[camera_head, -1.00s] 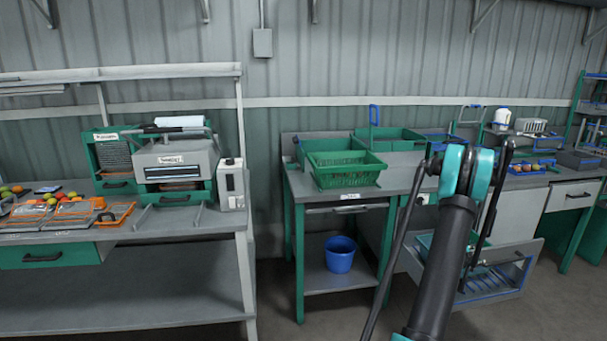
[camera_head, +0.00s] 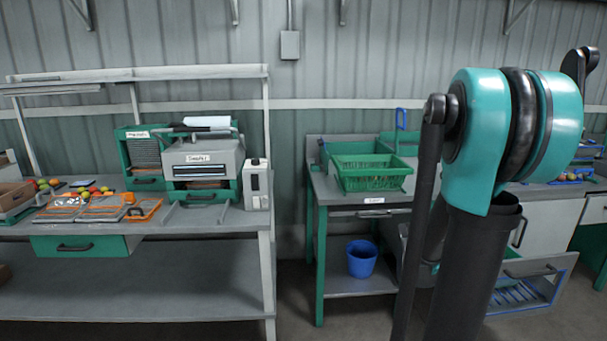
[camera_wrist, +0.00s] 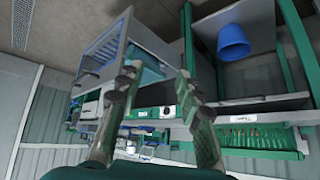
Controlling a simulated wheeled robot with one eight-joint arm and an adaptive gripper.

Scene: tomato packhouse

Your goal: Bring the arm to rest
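My arm stands upright at the right of the head view, its teal and black joint (camera_head: 490,140) large and close to the camera. It covers part of the right-hand benches. My gripper does not show in the head view. In the wrist view my gripper (camera_wrist: 158,85) has its two dark fingers well apart, with nothing between them. That view is upside down, and the benches lie beyond the fingers, apart from them.
A green basket (camera_head: 370,184) stands on the middle bench, with a blue bucket (camera_head: 361,262) on its lower shelf. At left, a long bench (camera_head: 140,310) carries a grey machine (camera_head: 203,160), orange-edged trays (camera_head: 143,210) and tomatoes. An open blue-edged drawer (camera_head: 525,295) juts out at right.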

